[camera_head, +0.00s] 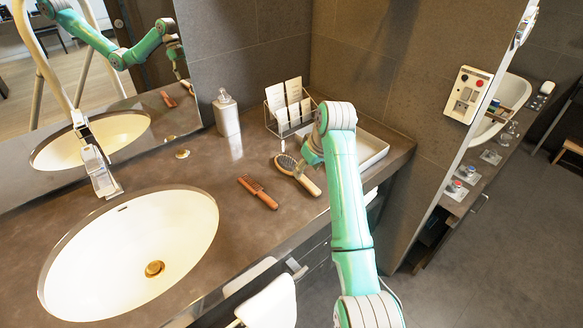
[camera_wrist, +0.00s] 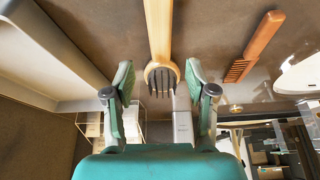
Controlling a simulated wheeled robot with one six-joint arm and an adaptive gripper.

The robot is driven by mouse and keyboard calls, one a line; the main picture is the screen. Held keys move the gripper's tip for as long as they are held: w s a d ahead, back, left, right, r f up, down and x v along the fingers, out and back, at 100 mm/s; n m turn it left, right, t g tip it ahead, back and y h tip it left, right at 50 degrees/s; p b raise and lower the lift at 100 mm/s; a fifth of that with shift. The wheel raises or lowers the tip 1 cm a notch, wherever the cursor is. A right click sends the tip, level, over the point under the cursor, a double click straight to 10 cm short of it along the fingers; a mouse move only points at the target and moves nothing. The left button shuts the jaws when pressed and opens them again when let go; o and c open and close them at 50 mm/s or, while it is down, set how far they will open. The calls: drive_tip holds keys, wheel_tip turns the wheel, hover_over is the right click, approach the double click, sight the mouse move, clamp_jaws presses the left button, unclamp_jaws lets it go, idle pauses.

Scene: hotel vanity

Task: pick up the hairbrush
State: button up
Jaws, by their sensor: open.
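The hairbrush (camera_head: 309,185) lies on the dark counter, with a pale wooden handle and a dark oval bristle head. My gripper (camera_head: 308,155) is over it and hides part of it in the head view. In the wrist view, the hairbrush (camera_wrist: 158,30) runs down from the top edge, its bristle head in line with the gap between the fingers. My gripper (camera_wrist: 160,78) is open, with one finger on each side of the brush in the picture and nothing held. I cannot tell the height of the fingertips above the brush.
An orange-brown comb (camera_head: 258,192) lies left of the brush; it also shows in the wrist view (camera_wrist: 256,45). The sink (camera_head: 130,240) is at left.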

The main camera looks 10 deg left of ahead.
sight(302, 177)
drive_tip(key=x, duration=0.5)
drive_tip(key=shift+a, duration=0.15)
clamp_jaws()
